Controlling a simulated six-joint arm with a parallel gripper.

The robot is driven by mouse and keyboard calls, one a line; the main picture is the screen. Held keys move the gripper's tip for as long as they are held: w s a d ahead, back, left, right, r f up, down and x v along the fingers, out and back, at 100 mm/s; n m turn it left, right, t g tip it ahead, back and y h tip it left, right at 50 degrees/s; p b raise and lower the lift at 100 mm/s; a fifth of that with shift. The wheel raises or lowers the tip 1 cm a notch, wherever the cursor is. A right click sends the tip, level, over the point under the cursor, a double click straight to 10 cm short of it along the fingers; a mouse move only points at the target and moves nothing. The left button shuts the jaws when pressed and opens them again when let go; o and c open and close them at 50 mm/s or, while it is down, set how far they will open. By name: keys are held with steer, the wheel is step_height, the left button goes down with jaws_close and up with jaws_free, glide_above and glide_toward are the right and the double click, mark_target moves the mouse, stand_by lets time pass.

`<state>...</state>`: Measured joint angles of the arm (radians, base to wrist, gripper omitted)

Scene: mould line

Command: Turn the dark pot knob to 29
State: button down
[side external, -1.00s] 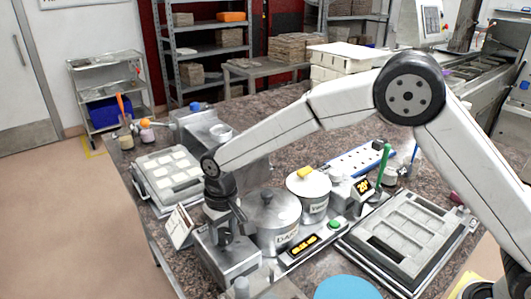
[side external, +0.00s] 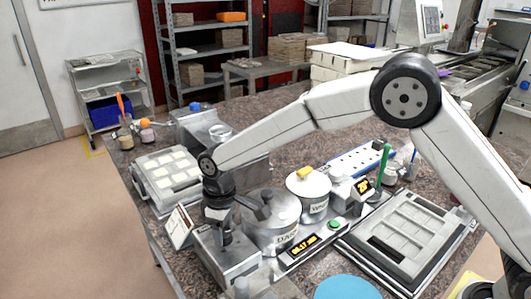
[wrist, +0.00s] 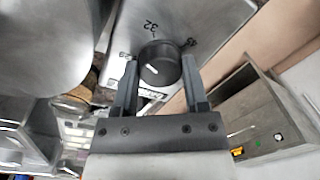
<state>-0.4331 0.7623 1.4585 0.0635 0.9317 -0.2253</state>
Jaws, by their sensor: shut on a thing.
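The dark pot knob (wrist: 158,62) is a black round knob with a white mark, on a metal plate printed with numbers including 32. In the wrist view my gripper (wrist: 159,72) has one finger on each side of it and is shut on it. The white mark points down towards the palm side; I cannot read an exact value from it. In the side view my gripper (side external: 226,236) points down over a metal box (side external: 226,262), and the knob is hidden there. The metal pot labelled DARK (side external: 283,222) stands just right of the gripper.
A second lidded pot (side external: 311,195) with a yellow knob stands behind the dark one. A lit display bar (side external: 305,244) lies in front. A grey mould tray (side external: 412,235) is at right, another mould (side external: 170,168) at left. A small sign (side external: 181,224) stands close left of the gripper.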

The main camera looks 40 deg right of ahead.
steer(key=n, duration=0.3)
steer(key=shift+n, duration=0.3)
steer(key=n, duration=0.4)
stand_by(0.4)
steer(key=shift+c, duration=0.5)
jaws_free()
steer(key=shift+r, duration=0.1)
steer(key=shift+w+r, duration=0.2)
steer(key=shift+r, duration=3.65)
